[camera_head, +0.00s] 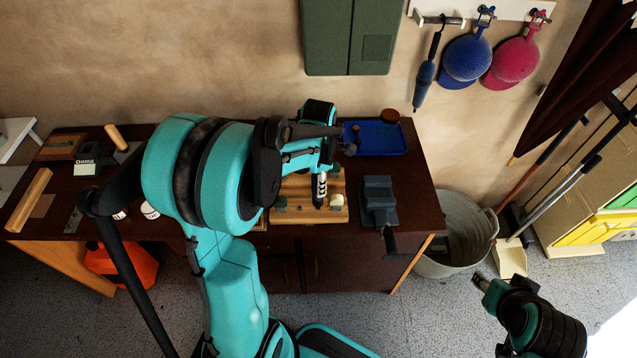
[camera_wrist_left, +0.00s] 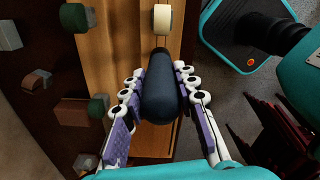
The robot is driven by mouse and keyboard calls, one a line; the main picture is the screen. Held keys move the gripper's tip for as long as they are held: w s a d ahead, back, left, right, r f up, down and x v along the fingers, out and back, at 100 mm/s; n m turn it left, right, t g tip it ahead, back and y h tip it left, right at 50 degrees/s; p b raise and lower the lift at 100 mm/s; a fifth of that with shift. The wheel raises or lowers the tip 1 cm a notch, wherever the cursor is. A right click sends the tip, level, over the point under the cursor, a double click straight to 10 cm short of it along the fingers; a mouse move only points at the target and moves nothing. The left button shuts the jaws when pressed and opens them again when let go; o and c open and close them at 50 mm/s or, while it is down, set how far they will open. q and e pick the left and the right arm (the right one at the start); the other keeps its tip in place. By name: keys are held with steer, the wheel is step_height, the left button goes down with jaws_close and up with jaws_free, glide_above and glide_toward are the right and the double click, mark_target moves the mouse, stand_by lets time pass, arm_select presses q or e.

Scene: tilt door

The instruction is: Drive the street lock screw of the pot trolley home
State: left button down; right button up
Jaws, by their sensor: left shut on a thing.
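The wooden pot trolley (camera_head: 295,188) lies on the dark bench, with green blocks and cream round parts on it. It fills the middle of the left wrist view (camera_wrist_left: 118,45), with a cream roller (camera_wrist_left: 162,18) at the top. My left gripper (camera_head: 320,190) is over the trolley. In the wrist view its fingers (camera_wrist_left: 158,78) are shut around the dark blue handle (camera_wrist_left: 160,98) of a tool that looks like a screwdriver. Its tip and the lock screw are hidden, so contact cannot be told. My right gripper (camera_head: 479,281) is low at the right, away from the bench; its jaws are too small to read.
A grey vise (camera_head: 379,195) stands right of the trolley. A metal bin (camera_head: 459,235) stands beyond the bench's right end. Blocks and small tools lie on the left.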

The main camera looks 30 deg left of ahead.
arm_select(q)
steer(key=shift+r+p, duration=2.6)
steer(key=shift+r, duration=0.95)
steer(key=shift+f, duration=0.15)
